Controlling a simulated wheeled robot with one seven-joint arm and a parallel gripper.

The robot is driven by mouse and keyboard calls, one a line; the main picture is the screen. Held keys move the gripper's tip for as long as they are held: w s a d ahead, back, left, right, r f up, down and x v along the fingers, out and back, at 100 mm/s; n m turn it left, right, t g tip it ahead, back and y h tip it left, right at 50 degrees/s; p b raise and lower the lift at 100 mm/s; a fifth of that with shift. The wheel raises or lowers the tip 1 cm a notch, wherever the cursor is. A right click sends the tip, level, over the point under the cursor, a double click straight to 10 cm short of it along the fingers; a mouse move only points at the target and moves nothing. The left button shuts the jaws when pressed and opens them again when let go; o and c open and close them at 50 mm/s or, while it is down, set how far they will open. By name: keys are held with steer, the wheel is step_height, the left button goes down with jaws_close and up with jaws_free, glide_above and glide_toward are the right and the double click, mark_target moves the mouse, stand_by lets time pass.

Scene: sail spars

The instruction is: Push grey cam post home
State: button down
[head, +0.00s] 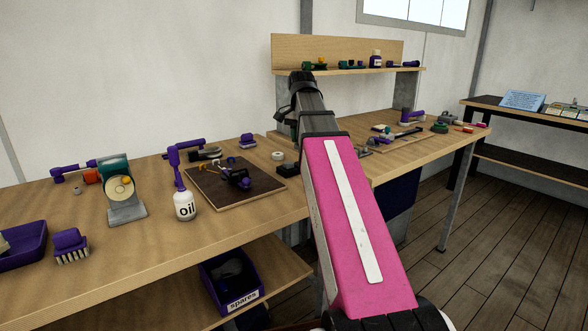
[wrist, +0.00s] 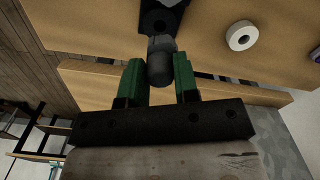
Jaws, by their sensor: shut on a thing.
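In the wrist view the grey cam post (wrist: 160,70) is a short dark grey cylinder with a paler collar. My gripper (wrist: 159,62) has green fingers, one on each side of the post, and is shut on it. The post's far end points at a black block (wrist: 172,13) with a round dark hole, and meets or overlaps its near edge in the picture. I cannot tell whether the post's end is inside the block. In the head view a small black block (head: 287,170) shows beside my arm; my gripper and the post are hidden there.
A white tape roll (wrist: 241,36) lies right of the block, also in the head view (head: 278,156). A dark board (head: 222,190) with purple-handled parts, an oil bottle (head: 185,206) and a grey-based machine (head: 124,200) stand left on the wooden bench (head: 150,245).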

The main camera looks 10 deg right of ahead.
steer(key=shift+f, duration=1.55)
steer(key=shift+f, duration=1.35)
steer(key=c, duration=0.8)
jaws_free()
